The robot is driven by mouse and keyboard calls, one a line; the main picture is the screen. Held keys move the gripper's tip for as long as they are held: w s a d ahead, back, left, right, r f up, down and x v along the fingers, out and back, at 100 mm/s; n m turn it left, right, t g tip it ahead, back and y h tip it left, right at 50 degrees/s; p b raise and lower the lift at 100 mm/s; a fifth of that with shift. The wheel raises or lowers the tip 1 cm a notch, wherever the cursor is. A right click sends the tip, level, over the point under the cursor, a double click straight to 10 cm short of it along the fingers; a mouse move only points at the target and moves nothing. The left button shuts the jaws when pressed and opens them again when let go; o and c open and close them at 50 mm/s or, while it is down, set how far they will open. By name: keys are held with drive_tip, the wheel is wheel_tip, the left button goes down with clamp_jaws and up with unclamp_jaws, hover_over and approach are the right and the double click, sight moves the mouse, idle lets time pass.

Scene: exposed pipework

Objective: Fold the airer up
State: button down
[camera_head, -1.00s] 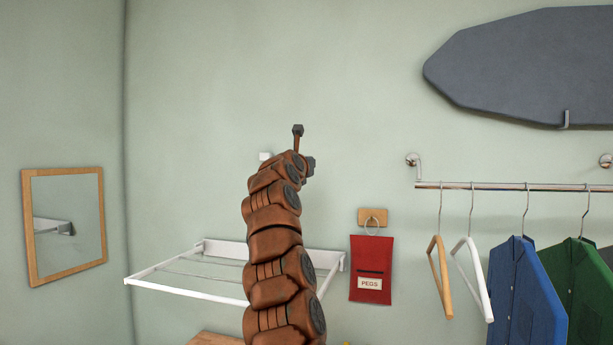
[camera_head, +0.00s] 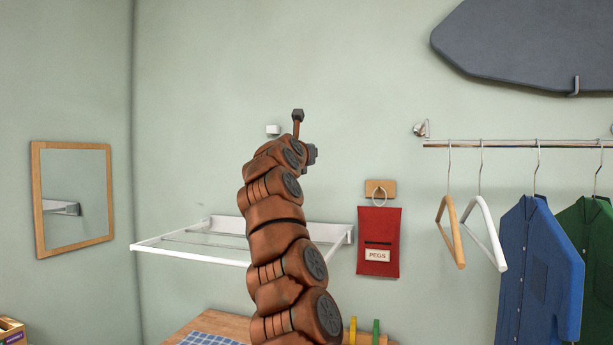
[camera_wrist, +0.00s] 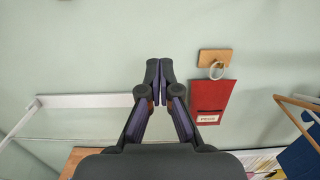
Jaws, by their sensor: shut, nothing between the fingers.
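The white wall airer (camera_head: 190,258) is folded down, its frame standing out level from the wall left of my arm in the head view. My arm hides part of its right side. In the wrist view its white wall rail (camera_wrist: 85,101) runs left of my gripper (camera_wrist: 159,62). The gripper is shut and empty, its fingertips together in front of bare wall. In the head view the arm reaches up above the airer, and the fingers are hidden behind it. A small white block (camera_head: 273,130) sits on the wall above the airer, beside the arm's top.
A red peg bag (camera_head: 379,240) hangs close right of the airer. Hangers and shirts (camera_head: 540,265) hang from a rail (camera_head: 500,145) further right. A wooden surface (camera_head: 225,322) lies below, and a framed mirror (camera_head: 75,200) hangs at left.

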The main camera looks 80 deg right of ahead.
drive_tip(key=a+b, duration=0.1)
drive_tip(key=a+f+b, duration=0.2)
drive_tip(key=shift+w+a+f, duration=0.2)
drive_tip(key=shift+a+f, duration=0.05)
drive_tip(key=shift+a, duration=0.15)
drive_tip(key=shift+r, duration=0.1)
